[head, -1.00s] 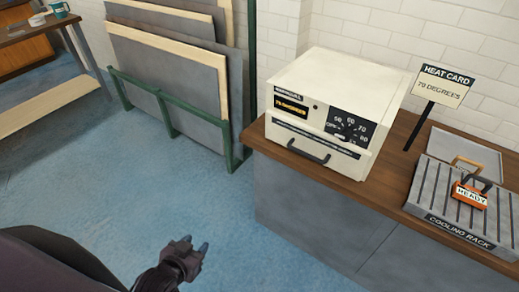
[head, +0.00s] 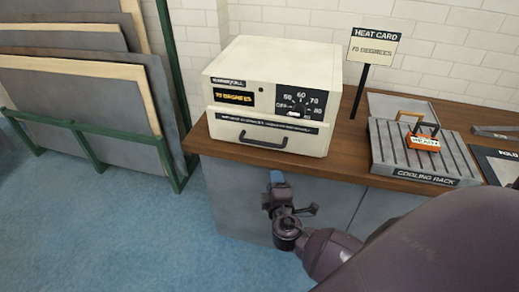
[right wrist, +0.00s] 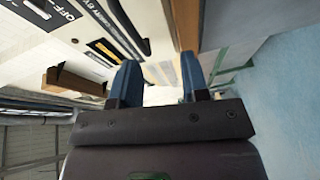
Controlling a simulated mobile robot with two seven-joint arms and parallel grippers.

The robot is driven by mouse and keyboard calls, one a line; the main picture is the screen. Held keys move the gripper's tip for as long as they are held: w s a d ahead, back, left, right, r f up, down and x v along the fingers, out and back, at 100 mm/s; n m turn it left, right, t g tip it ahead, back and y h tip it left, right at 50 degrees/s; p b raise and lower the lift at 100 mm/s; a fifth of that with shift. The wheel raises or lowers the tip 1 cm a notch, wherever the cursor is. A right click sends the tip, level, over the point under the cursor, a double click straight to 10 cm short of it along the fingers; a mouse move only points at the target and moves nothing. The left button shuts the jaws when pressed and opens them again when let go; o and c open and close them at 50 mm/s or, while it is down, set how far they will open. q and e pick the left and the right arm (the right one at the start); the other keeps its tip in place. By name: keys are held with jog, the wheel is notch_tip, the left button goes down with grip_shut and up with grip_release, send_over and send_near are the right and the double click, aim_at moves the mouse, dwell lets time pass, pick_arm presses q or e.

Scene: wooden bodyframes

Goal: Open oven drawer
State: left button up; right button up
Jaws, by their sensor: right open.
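The oven (head: 285,75) is a cream box on the wooden counter, with a black dial panel and a yellow-lettered display on its front. Its drawer (head: 230,127) is the low front section and looks closed. The drawer's dark bar handle (head: 262,141) is in the head view. My right gripper (head: 277,180) is below the handle, in front of the counter's grey face, and is apart from it. In the right wrist view, its two blue fingers (right wrist: 160,82) are spread with nothing between them. The oven front (right wrist: 105,40) is at upper left there. My left gripper is not in view.
The counter (head: 340,165) edge lies between my right gripper and the oven. Green-railed panels (head: 80,100) are at left. Blue floor is clear.

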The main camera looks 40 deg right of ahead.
aim_at(262, 143)
jog(key=w+d+r+t, duration=0.1)
jog(key=w, duration=0.3)
jog(key=w+d+r+n, duration=0.1)
jog(key=w+d, duration=0.1)
jog(key=w, duration=0.2)
jog(key=w+d+r+n+t+h, duration=0.1)
jog(key=w+r, duration=0.1)
jog(key=w, duration=0.2)
jog(key=shift+w+d+t+b, duration=0.15)
jog(key=shift+w+t+b, duration=0.15)
jog(key=shift+w+b, duration=0.1)
grip_shut()
